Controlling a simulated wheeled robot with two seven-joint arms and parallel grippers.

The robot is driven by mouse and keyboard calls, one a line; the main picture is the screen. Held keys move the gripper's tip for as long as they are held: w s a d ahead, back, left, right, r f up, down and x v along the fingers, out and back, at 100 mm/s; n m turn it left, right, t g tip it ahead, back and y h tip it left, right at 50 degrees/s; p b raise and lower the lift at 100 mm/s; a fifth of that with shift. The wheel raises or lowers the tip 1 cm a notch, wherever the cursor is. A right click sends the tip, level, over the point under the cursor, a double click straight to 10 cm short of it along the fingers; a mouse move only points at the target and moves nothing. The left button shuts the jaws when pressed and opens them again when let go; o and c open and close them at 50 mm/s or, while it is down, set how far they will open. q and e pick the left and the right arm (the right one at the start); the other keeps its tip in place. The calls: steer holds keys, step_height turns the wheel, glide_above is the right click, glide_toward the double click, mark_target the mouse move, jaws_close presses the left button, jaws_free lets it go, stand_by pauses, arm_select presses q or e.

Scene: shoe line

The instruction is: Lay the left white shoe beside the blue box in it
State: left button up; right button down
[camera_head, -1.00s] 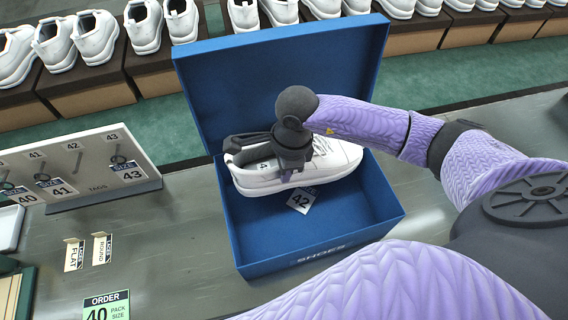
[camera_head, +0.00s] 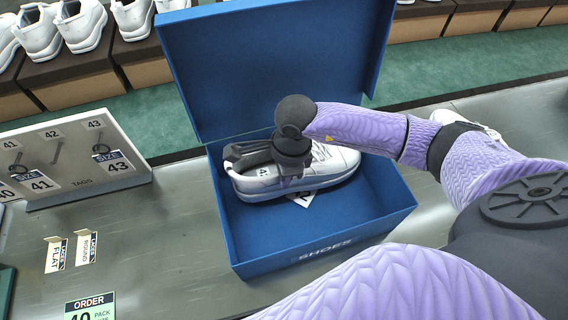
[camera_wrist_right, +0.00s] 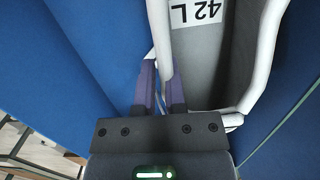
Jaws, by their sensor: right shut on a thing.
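The open blue box (camera_head: 325,250) stands on the grey table with its lid raised at the back. The left white shoe (camera_head: 317,181), marked 42 L inside, is within the box towards its back wall, roughly upright, toe to the right. I cannot tell whether its sole fully touches the box floor. My right gripper (camera_head: 288,180) comes down from above onto the shoe near its heel end. In the right wrist view its fingers (camera_wrist_right: 160,98) are shut on the shoe's collar edge (camera_wrist_right: 160,45). My left gripper is not in view.
Another white shoe (camera_head: 468,123) lies on the table at right, partly behind my arm. A tag rack (camera_head: 75,160) and an order card (camera_head: 90,308) are at left. The box's front floor is clear.

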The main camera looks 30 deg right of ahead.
steer(key=shift+f+b, duration=0.3)
steer(key=shift+f, duration=0.05)
stand_by(0.3)
steer(key=shift+f+b, duration=0.3)
steer(key=shift+f, duration=0.1)
steer(key=c, duration=0.6)
jaws_free()
steer(key=shift+r, duration=0.4)
steer(key=r+p, duration=0.1)
steer(key=r, duration=0.4)
steer(key=d+r+p, duration=0.1)
steer(key=r, duration=0.2)
steer(key=shift+s+p, duration=0.1)
steer(key=shift+p, duration=0.25)
steer(key=shift+r, duration=0.55)
steer(key=shift+s, duration=0.15)
